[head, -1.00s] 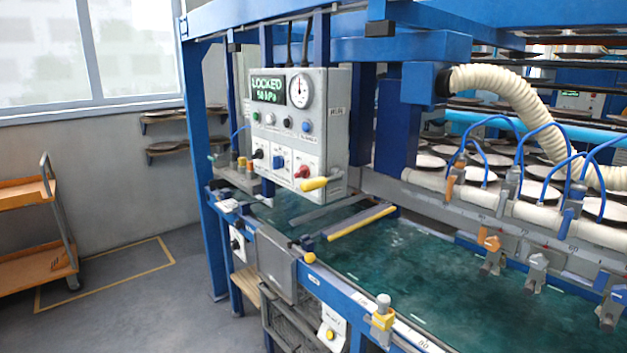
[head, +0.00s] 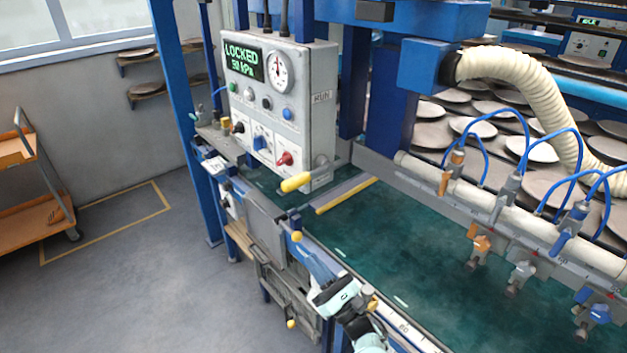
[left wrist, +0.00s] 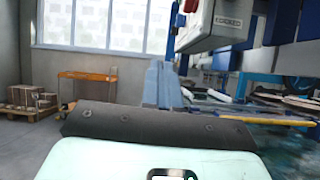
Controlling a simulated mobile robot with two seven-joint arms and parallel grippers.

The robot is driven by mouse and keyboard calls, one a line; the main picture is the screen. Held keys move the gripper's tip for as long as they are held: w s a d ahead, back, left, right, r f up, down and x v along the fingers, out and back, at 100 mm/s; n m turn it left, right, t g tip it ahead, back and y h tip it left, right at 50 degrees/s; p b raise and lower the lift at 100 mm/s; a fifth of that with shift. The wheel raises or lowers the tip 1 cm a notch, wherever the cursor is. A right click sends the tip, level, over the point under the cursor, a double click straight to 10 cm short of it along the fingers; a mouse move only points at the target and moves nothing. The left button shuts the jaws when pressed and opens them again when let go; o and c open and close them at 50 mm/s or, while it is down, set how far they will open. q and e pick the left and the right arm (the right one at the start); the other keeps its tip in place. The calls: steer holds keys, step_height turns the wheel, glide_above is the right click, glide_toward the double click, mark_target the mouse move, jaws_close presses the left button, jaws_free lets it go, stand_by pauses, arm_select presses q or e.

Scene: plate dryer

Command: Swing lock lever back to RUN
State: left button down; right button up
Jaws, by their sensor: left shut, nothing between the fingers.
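The lock lever (head: 296,182) has a yellow grip and a grey arm, and sticks out at the lower right edge of the grey control box (head: 322,130). The box's display (head: 243,61) reads LOCKED with a kPa figure below. A RUN label (head: 321,97) is higher on the box's right side. In the left wrist view a LOCKED label (left wrist: 229,20) shows on the box; I cannot make out the lever there. My left gripper (head: 304,251) is shut and empty, below and apart from the lever, over the table's front edge. Its fingers show in the left wrist view (left wrist: 164,85). My right gripper is out of view.
The green table (head: 420,270) lies right of the gripper, with a yellow bar (head: 346,195) near the lever. A corrugated hose (head: 530,95) and suction fittings stand at right. An orange cart (head: 30,190) stands at left; the floor between is clear.

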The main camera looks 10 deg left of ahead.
mark_target(307, 174)
arm_select(q)
steer(key=shift+t, duration=0.7)
steer(key=d+r, duration=0.1)
steer(key=r, duration=0.1)
steer(key=d+r, duration=0.1)
steer(key=d, duration=0.1)
steer(key=shift+w+r, duration=0.2)
steer(key=shift+r, duration=0.15)
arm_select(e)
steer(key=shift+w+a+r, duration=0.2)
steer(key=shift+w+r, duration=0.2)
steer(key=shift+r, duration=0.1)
arm_select(q)
steer(key=shift+a, duration=0.1)
steer(key=s+d+r+p+x, duration=0.1)
steer(key=r+p+x, duration=0.1)
steer(key=x, duration=1.1)
steer(key=shift+d+r+p, duration=0.25)
steer(key=shift+p, duration=0.35)
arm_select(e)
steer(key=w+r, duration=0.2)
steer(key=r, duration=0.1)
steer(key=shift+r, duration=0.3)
arm_select(q)
steer(key=shift+s, duration=0.1)
steer(key=shift+a, duration=0.15)
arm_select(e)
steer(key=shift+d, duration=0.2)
